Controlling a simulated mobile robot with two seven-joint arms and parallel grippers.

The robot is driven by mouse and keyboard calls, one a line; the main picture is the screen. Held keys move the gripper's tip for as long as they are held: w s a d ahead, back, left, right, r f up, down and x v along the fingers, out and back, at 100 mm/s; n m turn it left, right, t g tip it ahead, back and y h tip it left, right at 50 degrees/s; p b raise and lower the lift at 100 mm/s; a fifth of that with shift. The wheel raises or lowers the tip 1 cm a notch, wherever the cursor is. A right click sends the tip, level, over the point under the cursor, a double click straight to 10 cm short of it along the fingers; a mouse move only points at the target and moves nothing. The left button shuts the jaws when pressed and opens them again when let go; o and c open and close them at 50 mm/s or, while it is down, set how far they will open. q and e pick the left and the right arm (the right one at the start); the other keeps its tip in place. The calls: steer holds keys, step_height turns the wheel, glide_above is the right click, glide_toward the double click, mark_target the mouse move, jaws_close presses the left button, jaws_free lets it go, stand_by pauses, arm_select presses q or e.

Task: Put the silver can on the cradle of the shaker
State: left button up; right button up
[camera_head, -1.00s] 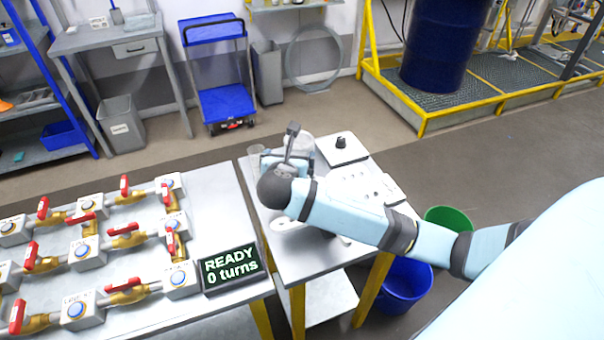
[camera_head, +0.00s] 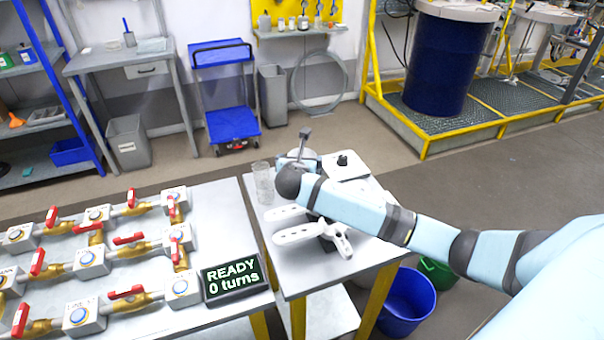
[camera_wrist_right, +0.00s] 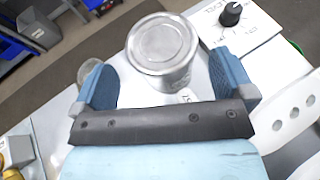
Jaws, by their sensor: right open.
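The silver can (camera_wrist_right: 163,45) stands upright in the right wrist view, its round lid facing the camera. My right gripper (camera_wrist_right: 166,80) is open, with one blue finger on either side of the can's near side. In the head view the right gripper (camera_head: 300,160) is over the back of the small table, and my wrist hides most of the can. White slotted arms (camera_head: 300,234), which look like the shaker's cradle, lie in front of my forearm. The left gripper is not in view.
A clear glass (camera_head: 263,182) stands left of the gripper. The display (camera_head: 234,277) reads READY, 0 turns. Pipes with red-handled valves (camera_head: 130,240) fill the left table. A blue bucket (camera_head: 405,298) and a green one (camera_head: 438,272) are on the floor at right.

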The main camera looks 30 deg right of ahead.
steer(key=x, duration=0.4)
steer(key=shift+w+d+f, duration=0.15)
steer(key=shift+w+f, duration=0.05)
steer(key=shift+f, duration=0.15)
steer(key=shift+r, duration=0.1)
steer(key=c, duration=1.3)
steer(key=shift+c, duration=0.2)
